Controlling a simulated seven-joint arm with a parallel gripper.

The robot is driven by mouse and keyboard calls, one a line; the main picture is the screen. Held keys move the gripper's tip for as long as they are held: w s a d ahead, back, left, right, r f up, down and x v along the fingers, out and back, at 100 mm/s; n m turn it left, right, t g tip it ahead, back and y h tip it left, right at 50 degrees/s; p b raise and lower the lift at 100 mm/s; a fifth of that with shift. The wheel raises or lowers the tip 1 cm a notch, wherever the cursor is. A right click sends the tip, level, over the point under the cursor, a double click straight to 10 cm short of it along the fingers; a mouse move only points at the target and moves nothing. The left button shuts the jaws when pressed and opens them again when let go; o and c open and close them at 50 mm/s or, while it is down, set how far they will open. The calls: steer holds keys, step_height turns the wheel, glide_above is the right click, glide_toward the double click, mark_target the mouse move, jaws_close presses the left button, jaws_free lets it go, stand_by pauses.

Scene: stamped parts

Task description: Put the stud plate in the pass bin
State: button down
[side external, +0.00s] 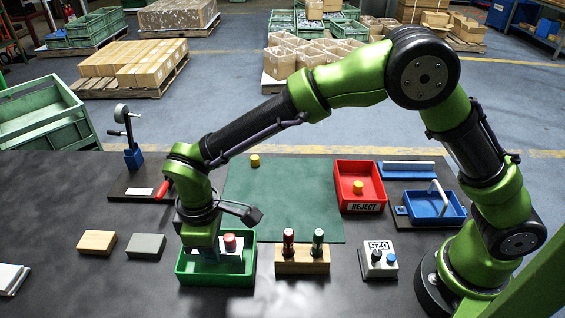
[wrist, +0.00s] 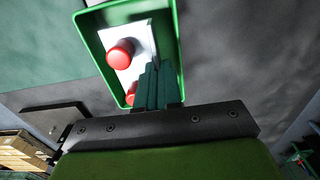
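The stud plate (wrist: 140,45) is a white plate with red round studs. It shows within the outline of the green bin (wrist: 178,45), and its lower part is partly hidden by my fingers. In the side view the stud plate (side external: 222,263) shows with one red stud inside the green bin (side external: 218,281) at the front of the table. My gripper (wrist: 159,66) has its two teal fingers close together at the plate's edge and looks shut on it. In the side view my gripper (side external: 205,252) points down into the bin. Whether the plate touches the bin floor is unclear.
A red bin (side external: 345,202) marked REJECT holds a yellow part. A wooden block with a red and a green peg (side external: 302,262) stands right of the green bin. Tan (side external: 97,242) and grey (side external: 146,246) blocks lie left. The green mat (side external: 280,200) is mostly clear.

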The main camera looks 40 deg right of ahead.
steer(key=shift+f, duration=2.05)
steer(key=shift+f, duration=0.2)
steer(key=c, duration=1.6)
jaws_free()
steer(key=shift+r, duration=0.1)
